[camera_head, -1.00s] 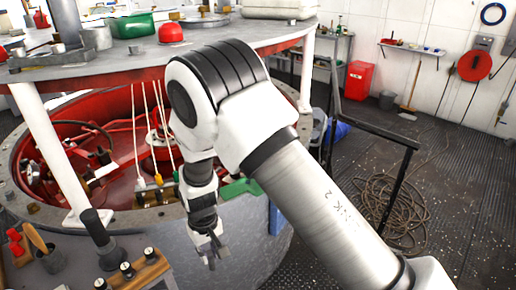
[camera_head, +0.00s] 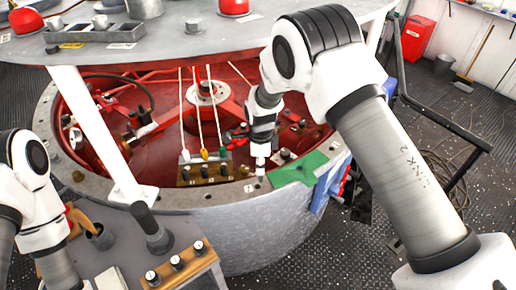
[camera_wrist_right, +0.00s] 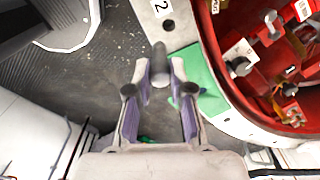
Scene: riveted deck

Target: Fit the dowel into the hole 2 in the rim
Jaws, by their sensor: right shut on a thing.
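The grey dowel (camera_wrist_right: 159,62) is gripped between the fingertips of my right gripper (camera_wrist_right: 160,78) in the right wrist view. In the head view my right gripper (camera_head: 261,150) points down at the near right part of the tank's pale rim (camera_head: 205,196). In the right wrist view, a dark hole (camera_wrist_right: 168,25) lies in the rim beside a label 2 (camera_wrist_right: 165,6). The dowel's end appears near this hole but apart from it; its height above the rim is hard to judge. My left arm shows at the left of the head view, its gripper out of frame.
A green sheet (camera_head: 299,169) lies over the rim just right of my right gripper. A raised grey platform (camera_head: 190,32) on white posts stands behind. Another wooden rack (camera_head: 178,268) is in front.

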